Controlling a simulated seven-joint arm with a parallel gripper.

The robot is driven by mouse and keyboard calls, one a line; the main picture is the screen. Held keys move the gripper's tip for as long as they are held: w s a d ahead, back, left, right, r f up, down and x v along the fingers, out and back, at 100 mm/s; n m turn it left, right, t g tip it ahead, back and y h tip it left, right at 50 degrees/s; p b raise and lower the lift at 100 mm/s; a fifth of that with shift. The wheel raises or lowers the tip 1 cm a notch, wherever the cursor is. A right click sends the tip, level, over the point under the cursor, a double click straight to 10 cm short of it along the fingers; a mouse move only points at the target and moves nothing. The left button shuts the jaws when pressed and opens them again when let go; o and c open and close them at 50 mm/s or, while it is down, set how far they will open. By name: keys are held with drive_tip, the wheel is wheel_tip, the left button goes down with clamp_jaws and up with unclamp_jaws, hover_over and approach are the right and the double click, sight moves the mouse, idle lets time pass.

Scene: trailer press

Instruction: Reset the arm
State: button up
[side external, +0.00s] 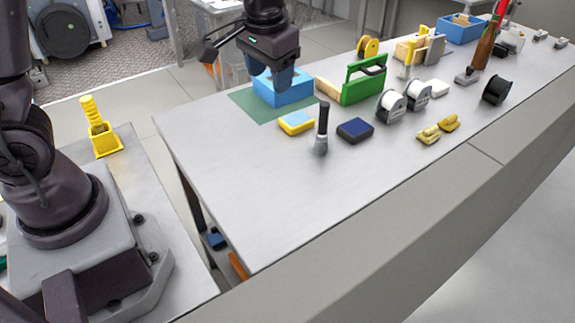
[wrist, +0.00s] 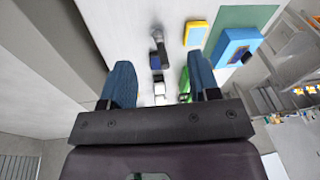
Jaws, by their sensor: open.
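My gripper (side external: 283,78) is above the table, over or in front of the blue box (side external: 290,92) in the side view. In the wrist view my gripper (wrist: 162,82) shows its two blue fingers spread wide apart, with nothing held between them. The blue box stands on a green mat (side external: 246,104) and also shows at the right of the wrist view (wrist: 236,46). How high my gripper is above the box is hard to tell.
On the table (side external: 225,165) lie a yellow-and-blue block (side external: 296,123), an upright dark-handled tool (side external: 322,130), a dark blue block (side external: 355,130), a green carrier (side external: 364,82), white-and-black rolls (side external: 391,104) and yellow pieces (side external: 429,134). The front left of the table is clear.

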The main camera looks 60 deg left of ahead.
drive_tip(key=s+r+m+t+h, duration=0.1)
drive_tip(key=s+r, duration=0.3)
drive_tip(key=s, duration=0.5)
drive_tip(key=s+d+r+m+t, duration=0.1)
drive_tip(key=s+r+t, duration=0.2)
drive_tip(key=s+r, duration=0.2)
drive_tip(key=shift+s+h, duration=0.4)
drive_tip(key=shift+s, duration=1.45)
